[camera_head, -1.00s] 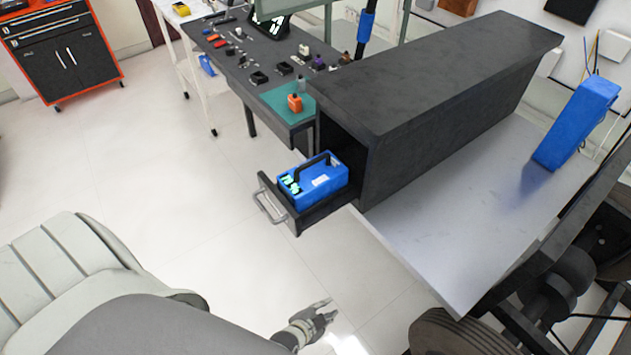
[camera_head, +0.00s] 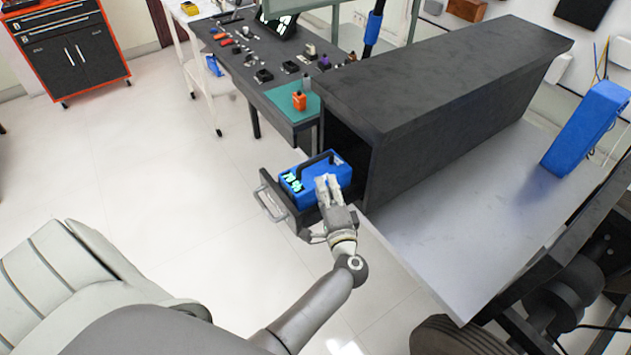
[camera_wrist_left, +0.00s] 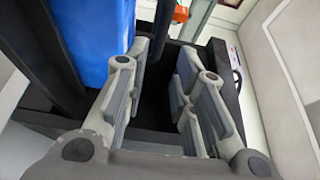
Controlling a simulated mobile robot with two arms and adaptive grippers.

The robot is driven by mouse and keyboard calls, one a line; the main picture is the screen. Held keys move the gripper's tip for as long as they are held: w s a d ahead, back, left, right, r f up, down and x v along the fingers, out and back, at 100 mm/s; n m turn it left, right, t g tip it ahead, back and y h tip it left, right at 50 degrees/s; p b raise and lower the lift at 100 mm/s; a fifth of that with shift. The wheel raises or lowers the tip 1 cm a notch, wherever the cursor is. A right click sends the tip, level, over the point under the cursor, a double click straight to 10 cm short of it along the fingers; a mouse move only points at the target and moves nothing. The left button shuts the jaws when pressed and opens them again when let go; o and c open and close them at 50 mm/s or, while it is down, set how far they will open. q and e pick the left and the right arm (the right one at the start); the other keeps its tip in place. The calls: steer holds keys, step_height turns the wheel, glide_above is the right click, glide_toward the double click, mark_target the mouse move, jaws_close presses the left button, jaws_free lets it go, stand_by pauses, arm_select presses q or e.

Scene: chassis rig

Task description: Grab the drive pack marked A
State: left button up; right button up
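A blue drive pack (camera_head: 313,170) with a black top handle (camera_head: 317,159) and lit digits on its front sits in an open dark drawer (camera_head: 286,212). I cannot make out a letter A on it. My left gripper (camera_head: 327,184) is over the pack's near right side in the head view and hides part of it. In the left wrist view, the left gripper (camera_wrist_left: 163,55) has its fingers apart with nothing between them. The blue pack (camera_wrist_left: 95,40) is beside the left finger there; I cannot tell if they touch. My right gripper is not in view.
The drawer comes out of a dark cabinet (camera_head: 450,70) on a grey bench (camera_head: 460,220). A tall blue case (camera_head: 585,128) stands at the right. Open floor lies to the left.

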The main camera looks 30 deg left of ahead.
mark_target(316, 158)
arm_select(q)
steer(key=x, duration=0.5)
steer(key=shift+w+a+b, duration=0.1)
steer(key=shift+a+b, duration=0.2)
steer(key=b+x, duration=0.1)
steer(key=x, duration=0.4)
steer(key=shift+a+f, duration=0.1)
steer(key=shift+a, duration=0.15)
steer(key=shift+c, duration=0.3)
steer(key=c, duration=0.5)
